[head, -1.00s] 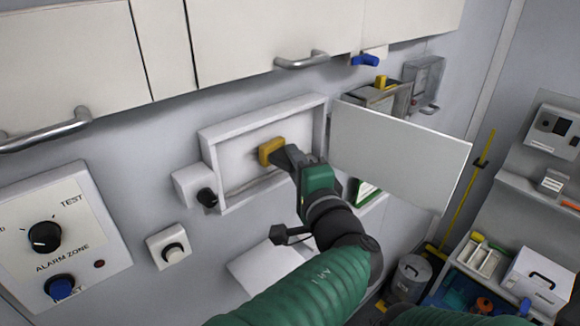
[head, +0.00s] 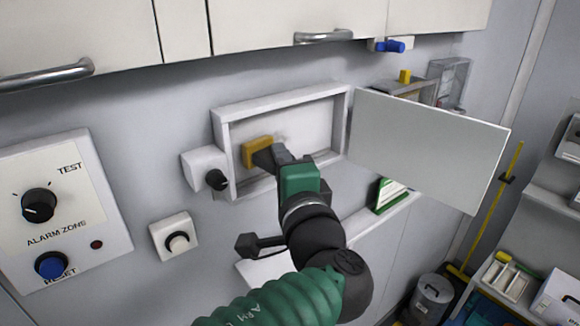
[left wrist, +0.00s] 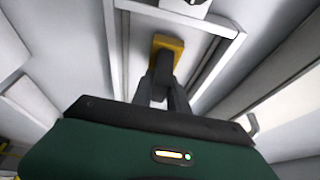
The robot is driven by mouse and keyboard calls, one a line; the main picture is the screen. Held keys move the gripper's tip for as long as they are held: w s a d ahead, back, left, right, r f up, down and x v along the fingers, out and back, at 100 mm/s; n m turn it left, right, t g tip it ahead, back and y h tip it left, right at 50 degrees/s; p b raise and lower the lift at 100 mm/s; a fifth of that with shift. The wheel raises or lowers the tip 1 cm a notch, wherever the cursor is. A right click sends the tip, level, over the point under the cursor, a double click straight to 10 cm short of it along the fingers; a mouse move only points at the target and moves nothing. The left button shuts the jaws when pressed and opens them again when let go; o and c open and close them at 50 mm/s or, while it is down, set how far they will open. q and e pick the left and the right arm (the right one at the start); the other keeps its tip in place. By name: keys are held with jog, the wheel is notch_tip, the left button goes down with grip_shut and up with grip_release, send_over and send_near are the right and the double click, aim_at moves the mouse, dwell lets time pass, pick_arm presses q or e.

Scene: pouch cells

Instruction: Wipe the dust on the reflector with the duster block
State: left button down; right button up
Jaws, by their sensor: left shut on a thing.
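My left gripper (head: 272,157) is shut on the yellow duster block (head: 256,151), inside a shallow white open box on the wall. The block sits against or close to the back panel, the reflector (head: 310,118), towards its left side. A faint grey smudge (head: 281,139) shows just right of the block. In the left wrist view the yellow block (left wrist: 166,42) is at the jaw tips, within the white frame. I cannot tell whether it touches the panel. My right gripper is not in view.
A white housing with a black knob (head: 216,180) is at the box's lower left. A control panel (head: 60,205) is at far left. Cabinets with metal handles (head: 323,36) hang above.

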pick_arm(q)
jog(key=shift+s, duration=0.15)
jog(key=shift+s+d, duration=0.25)
jog(key=shift+s, duration=0.05)
jog(key=s+d, duration=0.1)
jog(key=s, duration=0.1)
jog(key=s+d+b, duration=0.1)
jog(key=s+d, duration=0.1)
jog(key=s+d, duration=0.1)
jog(key=s+b, duration=0.1)
jog(key=shift+s+d, duration=0.3)
jog(key=shift+d, duration=0.1)
